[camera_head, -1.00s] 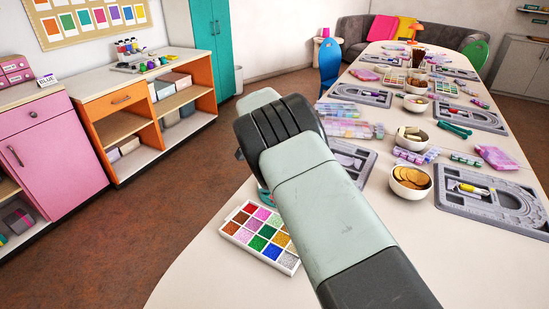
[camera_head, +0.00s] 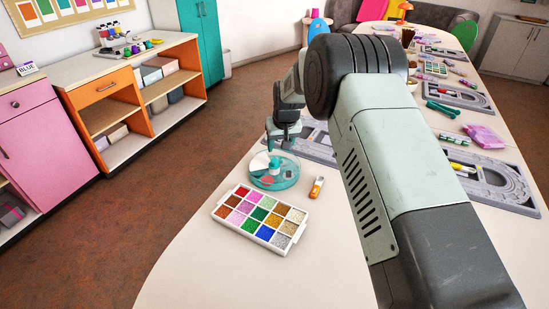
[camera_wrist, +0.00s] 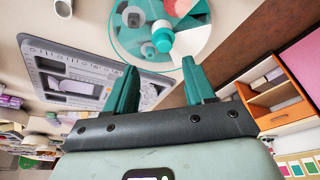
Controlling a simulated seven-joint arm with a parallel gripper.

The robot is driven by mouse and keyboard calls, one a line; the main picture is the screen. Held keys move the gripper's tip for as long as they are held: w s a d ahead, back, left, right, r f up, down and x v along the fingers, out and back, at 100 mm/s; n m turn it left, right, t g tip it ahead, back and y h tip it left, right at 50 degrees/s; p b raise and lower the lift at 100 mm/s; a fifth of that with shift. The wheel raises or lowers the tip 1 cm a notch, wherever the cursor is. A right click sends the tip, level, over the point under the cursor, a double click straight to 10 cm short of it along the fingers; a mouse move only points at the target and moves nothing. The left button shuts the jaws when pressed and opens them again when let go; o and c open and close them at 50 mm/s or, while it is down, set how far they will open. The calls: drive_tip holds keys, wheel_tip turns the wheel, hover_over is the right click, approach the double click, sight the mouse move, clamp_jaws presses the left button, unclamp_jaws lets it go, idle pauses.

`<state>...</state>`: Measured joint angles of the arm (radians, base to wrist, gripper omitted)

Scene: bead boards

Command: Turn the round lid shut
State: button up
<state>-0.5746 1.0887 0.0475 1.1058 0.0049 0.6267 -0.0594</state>
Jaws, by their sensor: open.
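The round lid (camera_head: 265,180) is clear teal and tops a low round container on the near left part of the table. It has a teal knob near its middle and a pale wedge-shaped area. In the wrist view the lid (camera_wrist: 128,42) lies beyond my fingertips, with reddish pieces showing at its edge. My gripper (camera_head: 283,143) hangs above the lid's far side, close to it. In the wrist view my gripper (camera_wrist: 158,66) has its two teal fingers spread with nothing between them. I cannot tell whether the fingers touch the lid.
A white tray of coloured beads (camera_head: 245,233) sits just in front of the lid. An orange and white item (camera_head: 317,187) lies to its right. A grey bead board (camera_head: 308,150) is behind.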

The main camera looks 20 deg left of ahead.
sight(274, 160)
drive_tip(key=a+f+n, duration=0.1)
drive_tip(key=f, duration=0.2)
drive_tip(key=w+a+f+n, duration=0.1)
drive_tip(key=f, duration=0.2)
drive_tip(key=w+a+f+n+y, duration=0.1)
drive_tip(key=f, duration=0.2)
drive_tip(key=shift+w, duration=0.25)
clamp_jaws()
idle(0.4)
